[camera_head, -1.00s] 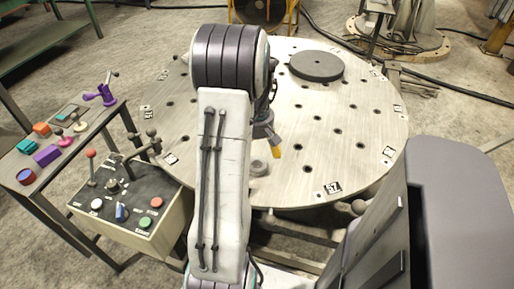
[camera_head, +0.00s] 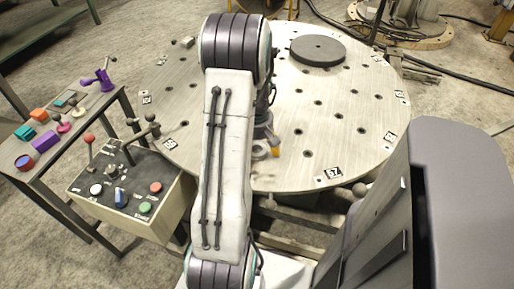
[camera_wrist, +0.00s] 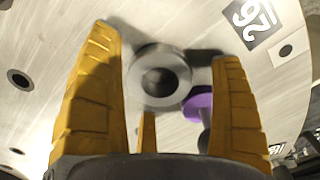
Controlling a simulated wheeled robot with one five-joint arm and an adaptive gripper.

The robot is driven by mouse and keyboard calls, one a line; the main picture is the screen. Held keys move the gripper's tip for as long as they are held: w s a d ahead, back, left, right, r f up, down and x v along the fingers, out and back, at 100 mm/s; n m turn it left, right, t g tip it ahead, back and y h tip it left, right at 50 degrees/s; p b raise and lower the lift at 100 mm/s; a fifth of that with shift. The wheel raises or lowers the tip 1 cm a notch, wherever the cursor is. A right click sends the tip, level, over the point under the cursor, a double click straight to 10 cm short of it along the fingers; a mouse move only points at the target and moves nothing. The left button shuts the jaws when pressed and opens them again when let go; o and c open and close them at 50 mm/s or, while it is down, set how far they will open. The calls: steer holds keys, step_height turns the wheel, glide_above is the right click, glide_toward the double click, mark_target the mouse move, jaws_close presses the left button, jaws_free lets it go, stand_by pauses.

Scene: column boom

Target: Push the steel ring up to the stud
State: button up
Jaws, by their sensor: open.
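The steel ring (camera_wrist: 160,76) is a thick grey ring lying flat on the round metal table. My gripper is open. In the head view the ring (camera_head: 259,151) shows small beside my arm, next to one yellow fingertip (camera_head: 275,152). A purple round piece with a grey post (camera_wrist: 198,105), perhaps the stud, sits close to the ring near the right finger. Whether they touch is unclear. My arm hides much of this spot in the head view.
The round table (camera_head: 360,110) has many holes and number labels. A dark disc (camera_head: 318,50) lies at its back. A control box (camera_head: 130,190) with levers and buttons stands at left, beside a side table (camera_head: 70,130) holding coloured pieces. The table's right half is mostly clear.

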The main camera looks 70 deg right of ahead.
steer(key=c, duration=1.4)
steer(key=o, duration=1.3)
steer(key=shift+o, duration=0.2)
step_height(320, 180, up, 12)
